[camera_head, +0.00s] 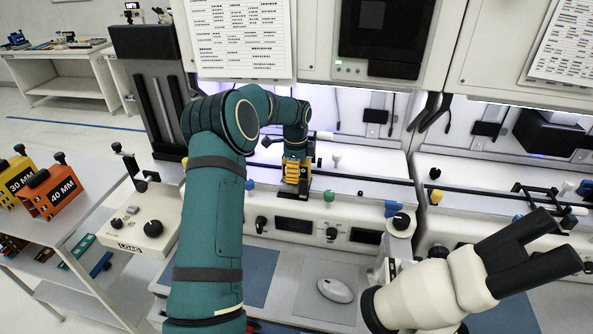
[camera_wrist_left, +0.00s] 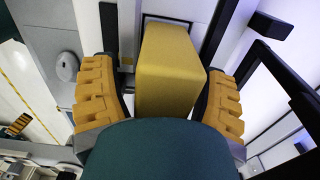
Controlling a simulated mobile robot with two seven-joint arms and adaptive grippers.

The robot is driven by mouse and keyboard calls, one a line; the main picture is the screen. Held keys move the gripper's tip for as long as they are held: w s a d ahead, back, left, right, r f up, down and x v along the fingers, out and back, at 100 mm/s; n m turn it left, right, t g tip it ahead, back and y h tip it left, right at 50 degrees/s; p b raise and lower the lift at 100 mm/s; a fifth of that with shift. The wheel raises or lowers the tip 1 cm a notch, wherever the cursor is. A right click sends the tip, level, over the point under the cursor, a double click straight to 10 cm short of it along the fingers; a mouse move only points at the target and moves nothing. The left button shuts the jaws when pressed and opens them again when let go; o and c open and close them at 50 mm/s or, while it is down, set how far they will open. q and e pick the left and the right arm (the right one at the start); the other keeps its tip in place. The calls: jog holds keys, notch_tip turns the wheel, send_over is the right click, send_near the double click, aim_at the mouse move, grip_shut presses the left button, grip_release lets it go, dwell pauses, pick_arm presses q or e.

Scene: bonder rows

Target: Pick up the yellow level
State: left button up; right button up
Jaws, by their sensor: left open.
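A yellow block, which I take to be the yellow level (camera_wrist_left: 170,68), stands between the fingers of my left gripper (camera_wrist_left: 158,90) in the left wrist view. The gripper is open, with ribbed yellow-orange pads on both sides of the block. A gap shows on the left side; on the right the pad is very close, and I cannot tell whether it touches. In the head view my left gripper (camera_head: 296,172) is over the bonder's back deck, and I cannot separate the level from the pads there. The block's lower end is hidden by my own teal part. My right gripper is not in view.
A white microscope (camera_head: 425,293) with black eyepieces stands at front right. A dark rail (camera_head: 375,181) runs along the machine deck. An orange 40 MM block (camera_head: 52,190) and a yellow 30 MM block (camera_head: 20,177) sit on the left bench. A mouse (camera_head: 335,290) lies in front.

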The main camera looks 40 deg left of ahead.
pick_arm(q)
grip_shut()
